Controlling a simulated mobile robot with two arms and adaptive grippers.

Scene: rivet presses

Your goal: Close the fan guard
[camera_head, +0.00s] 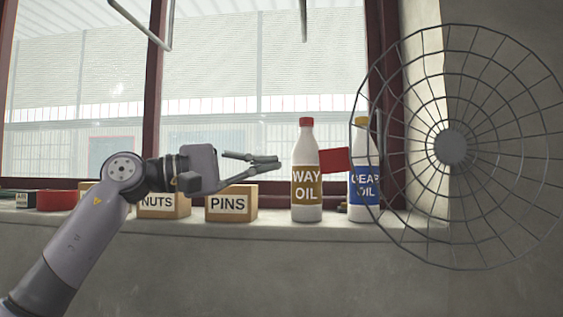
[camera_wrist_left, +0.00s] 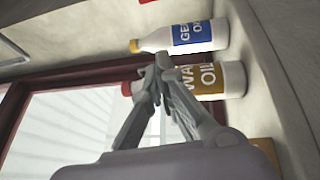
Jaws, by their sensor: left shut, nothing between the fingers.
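The fan guard (camera_head: 452,146) is a large round cage of dark wire with a grey hub disc, at the right of the head view. A flat red tab (camera_head: 335,160) shows by its left rim, between the two bottles; it seems joined to the guard, but I cannot tell for sure. My left gripper (camera_head: 279,162) is in front of the window, left of the red tab and apart from the guard. Its fingertips meet in the left wrist view (camera_wrist_left: 163,62), with nothing between them. The fan itself is not visible. My right gripper is not in view.
On the sill (camera_head: 270,229) stand a WAY OIL bottle (camera_head: 306,205), a GEAR OIL bottle (camera_head: 364,190) partly behind the guard, a PINS box (camera_head: 230,205), a NUTS box (camera_head: 160,206) and a red round item (camera_head: 57,200). The window (camera_head: 80,80) is behind.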

